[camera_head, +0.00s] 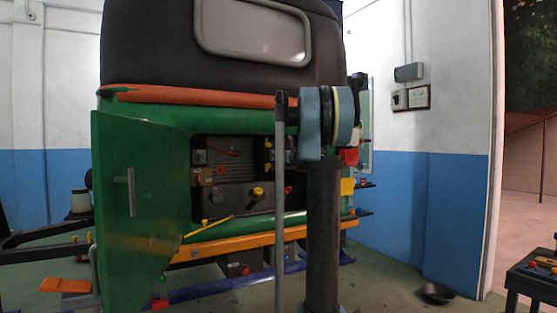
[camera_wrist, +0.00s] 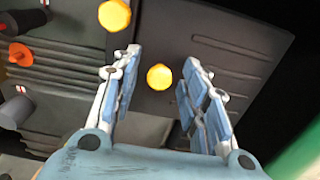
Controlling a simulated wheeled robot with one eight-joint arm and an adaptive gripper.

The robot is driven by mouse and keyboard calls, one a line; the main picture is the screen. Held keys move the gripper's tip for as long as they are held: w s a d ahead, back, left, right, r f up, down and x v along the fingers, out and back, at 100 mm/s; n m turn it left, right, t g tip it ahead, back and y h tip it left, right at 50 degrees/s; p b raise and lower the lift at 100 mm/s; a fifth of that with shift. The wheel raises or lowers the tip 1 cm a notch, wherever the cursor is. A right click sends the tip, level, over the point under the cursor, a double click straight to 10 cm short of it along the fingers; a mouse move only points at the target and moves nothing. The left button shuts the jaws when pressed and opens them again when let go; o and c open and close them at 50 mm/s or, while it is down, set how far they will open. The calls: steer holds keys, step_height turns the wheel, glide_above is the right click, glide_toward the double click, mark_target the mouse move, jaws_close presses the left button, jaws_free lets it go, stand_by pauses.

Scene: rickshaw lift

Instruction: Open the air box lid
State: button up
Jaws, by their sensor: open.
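My gripper (camera_wrist: 161,62) is open in the wrist view, its two blue-padded fingers spread. A round yellow knob (camera_wrist: 159,77) shows between the fingers, and I cannot tell whether they touch it. A second yellow knob (camera_wrist: 115,15) is up and left of it. Both are by a dark, ribbed housing (camera_wrist: 235,45), which looks like the air box; its lid edge is not clear. In the head view a yellow knob (camera_head: 258,192) shows on a dark grey box (camera_head: 230,198) inside the rickshaw's rear bay. My arm hides the gripper there.
The green rear door (camera_head: 140,205) stands open left of the bay. An orange bumper bar (camera_head: 235,243) runs below it. Orange and red caps (camera_wrist: 20,54) show at left in the wrist view. A small table (camera_head: 533,277) stands at far right.

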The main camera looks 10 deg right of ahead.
steer(key=shift+w, duration=0.1)
jaws_close()
